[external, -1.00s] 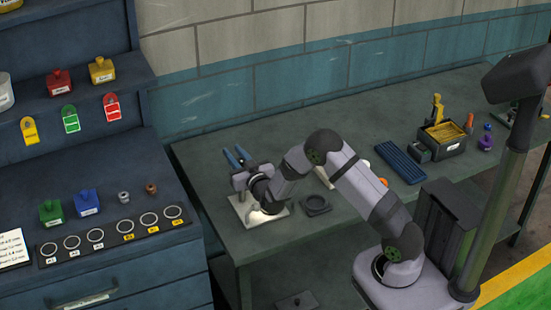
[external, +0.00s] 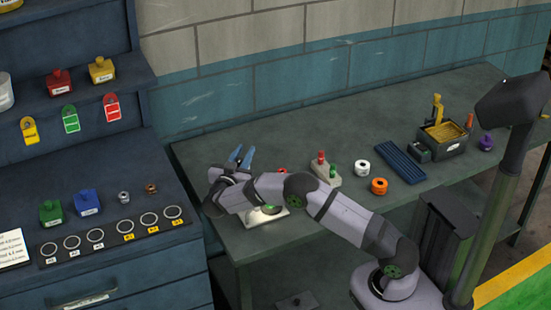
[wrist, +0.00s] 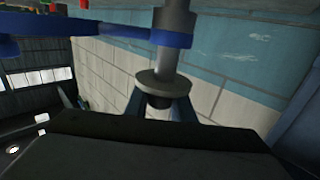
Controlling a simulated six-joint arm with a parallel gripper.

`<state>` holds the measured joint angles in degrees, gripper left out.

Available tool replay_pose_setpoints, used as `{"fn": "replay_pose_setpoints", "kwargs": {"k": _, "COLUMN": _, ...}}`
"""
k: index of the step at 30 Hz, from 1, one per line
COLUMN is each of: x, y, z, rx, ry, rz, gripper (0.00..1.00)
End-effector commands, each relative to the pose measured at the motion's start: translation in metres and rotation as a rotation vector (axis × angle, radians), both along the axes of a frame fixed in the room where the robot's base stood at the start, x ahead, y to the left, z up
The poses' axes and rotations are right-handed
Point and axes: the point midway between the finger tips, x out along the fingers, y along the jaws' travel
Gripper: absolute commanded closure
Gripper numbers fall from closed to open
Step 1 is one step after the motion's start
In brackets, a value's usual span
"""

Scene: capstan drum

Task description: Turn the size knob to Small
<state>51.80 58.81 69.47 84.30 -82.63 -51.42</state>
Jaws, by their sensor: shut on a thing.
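In the wrist view, my gripper (wrist: 160,101) has two blue-grey fingers closed on the dark lower end of a grey flanged part (wrist: 163,82). A grey shaft rises from its disc through a blue collar (wrist: 171,39). I cannot tell whether this is the size knob, and no Small mark is readable. In the external view, my wrist is over the left end of the bench. Two blue prongs (external: 241,156) show there; I cannot tell whether they are my fingers. A pale plate (external: 281,214) with a green-tinted round piece (external: 269,209) lies below my arm, partly hidden.
The cabinet (external: 110,200) at left holds bottles and tags.

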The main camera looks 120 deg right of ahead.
Motion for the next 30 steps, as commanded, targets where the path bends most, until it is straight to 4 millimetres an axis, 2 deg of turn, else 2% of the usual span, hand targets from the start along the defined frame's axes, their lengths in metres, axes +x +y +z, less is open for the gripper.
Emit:
{"fn": "replay_pose_setpoints", "kwargs": {"k": 9, "x": -0.0032, "y": 0.0032, "z": -0.0012, "rx": -0.003, "ry": -0.001, "rz": -0.129, "gripper": 1.00}}
{"fn": "replay_pose_setpoints", "kwargs": {"k": 30, "x": -0.0077, "y": 0.0079, "z": 0.0006, "rx": -0.006, "ry": 0.000, "rz": -0.291, "gripper": 1.00}}
